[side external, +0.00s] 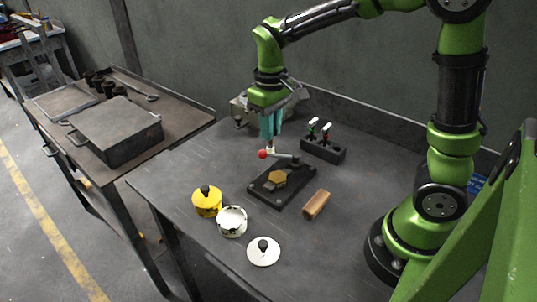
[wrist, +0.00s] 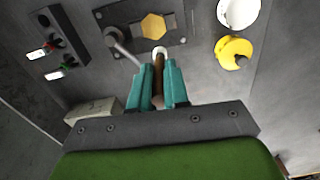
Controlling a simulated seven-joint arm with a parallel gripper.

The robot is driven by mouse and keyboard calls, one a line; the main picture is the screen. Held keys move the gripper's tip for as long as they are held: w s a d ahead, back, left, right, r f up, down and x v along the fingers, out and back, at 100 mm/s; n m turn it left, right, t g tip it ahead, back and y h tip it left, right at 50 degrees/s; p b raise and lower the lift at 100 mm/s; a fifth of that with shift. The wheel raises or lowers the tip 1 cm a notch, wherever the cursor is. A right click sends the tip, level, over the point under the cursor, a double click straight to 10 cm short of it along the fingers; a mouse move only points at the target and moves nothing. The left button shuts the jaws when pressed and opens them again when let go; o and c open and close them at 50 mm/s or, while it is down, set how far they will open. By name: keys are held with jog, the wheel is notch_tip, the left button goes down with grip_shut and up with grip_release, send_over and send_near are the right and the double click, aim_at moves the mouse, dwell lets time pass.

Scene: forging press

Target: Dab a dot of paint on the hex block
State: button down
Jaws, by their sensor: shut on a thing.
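The hex block (side external: 278,177) is golden yellow and lies on a dark fixture plate (side external: 267,196); it also shows in the wrist view (wrist: 153,27). My gripper (side external: 271,136) has teal fingers and is shut on a brown-handled dauber (wrist: 158,78) with a white tip. The dauber points down above the table, behind the hex block in the side view and apart from it. An open white paint pot (side external: 232,222) stands at the front, its white lid (side external: 264,252) lying beside it. A yellow pot (side external: 207,202) has its lid on.
A clamp lever with a red knob (side external: 263,154) sits at the plate's back edge, close to the dauber. A dark rack (side external: 323,150) holds two tools with green and red bands. A wooden block (side external: 317,205) lies right of the plate.

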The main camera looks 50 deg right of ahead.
jog(key=shift+f, duration=0.3)
